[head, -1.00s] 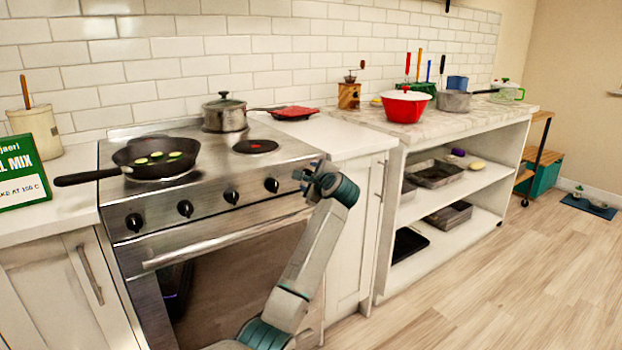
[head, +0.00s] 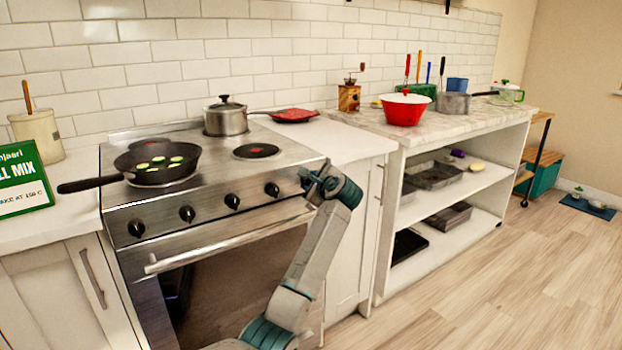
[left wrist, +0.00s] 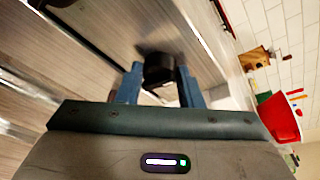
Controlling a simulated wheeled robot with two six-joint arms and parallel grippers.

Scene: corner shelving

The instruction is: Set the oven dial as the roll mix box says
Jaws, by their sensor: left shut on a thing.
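The green and white roll mix box (head: 25,178) stands at the left edge of the head view, partly cut off. Its small print seems to read "AKE AT 150 C". The steel oven front (head: 205,222) carries a row of black dials, four of them visible: one at the left end (head: 137,228) and one nearest my arm (head: 272,187). The dial's setting is not readable.
A frying pan (head: 155,163) with green slices and a lidded pot (head: 225,118) stand on the stove. The oven door handle (head: 230,240) runs below the dials. A red pot (head: 404,109) stands on the right counter.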

